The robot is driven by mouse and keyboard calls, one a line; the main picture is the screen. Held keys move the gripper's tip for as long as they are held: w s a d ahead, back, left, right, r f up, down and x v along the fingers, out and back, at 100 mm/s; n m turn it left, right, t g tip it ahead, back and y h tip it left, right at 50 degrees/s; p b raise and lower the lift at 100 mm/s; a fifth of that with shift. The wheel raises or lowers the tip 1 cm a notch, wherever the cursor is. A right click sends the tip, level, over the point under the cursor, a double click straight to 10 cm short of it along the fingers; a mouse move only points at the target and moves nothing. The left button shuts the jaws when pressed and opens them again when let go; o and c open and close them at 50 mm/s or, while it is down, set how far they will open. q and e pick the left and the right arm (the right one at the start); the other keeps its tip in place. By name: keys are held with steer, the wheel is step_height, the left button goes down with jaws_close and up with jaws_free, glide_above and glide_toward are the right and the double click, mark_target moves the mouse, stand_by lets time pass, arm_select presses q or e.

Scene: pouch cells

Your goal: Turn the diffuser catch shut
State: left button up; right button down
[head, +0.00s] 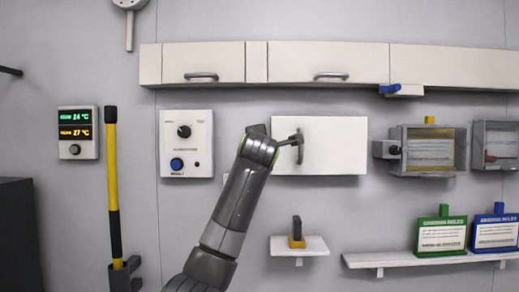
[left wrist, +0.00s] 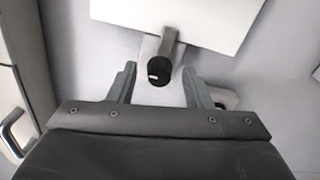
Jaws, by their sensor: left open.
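The catch (left wrist: 158,71) has a round black end with a small white mark, on a grey bar. In the left wrist view it stands at the near edge of a white panel, the diffuser (left wrist: 185,14), and the bar reaches over that edge. My left gripper (left wrist: 160,78) is open, with one finger on each side of the black end and a gap on both sides. In the head view my left gripper (head: 299,147) is in front of the left part of the white panel (head: 338,146), and I cannot make out the catch there.
White wall cupboards (head: 200,64) run above the panel. A control box (head: 187,144) is to the left, and a clear-fronted box (head: 430,149) is to the right. A small shelf (head: 299,245) and a longer shelf (head: 385,259) with signs are below.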

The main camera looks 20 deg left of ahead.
arm_select(q)
steer(key=b+v, duration=0.7)
steer(key=v, duration=1)
steer(key=shift+b, duration=0.35)
steer(key=shift+s, duration=0.1)
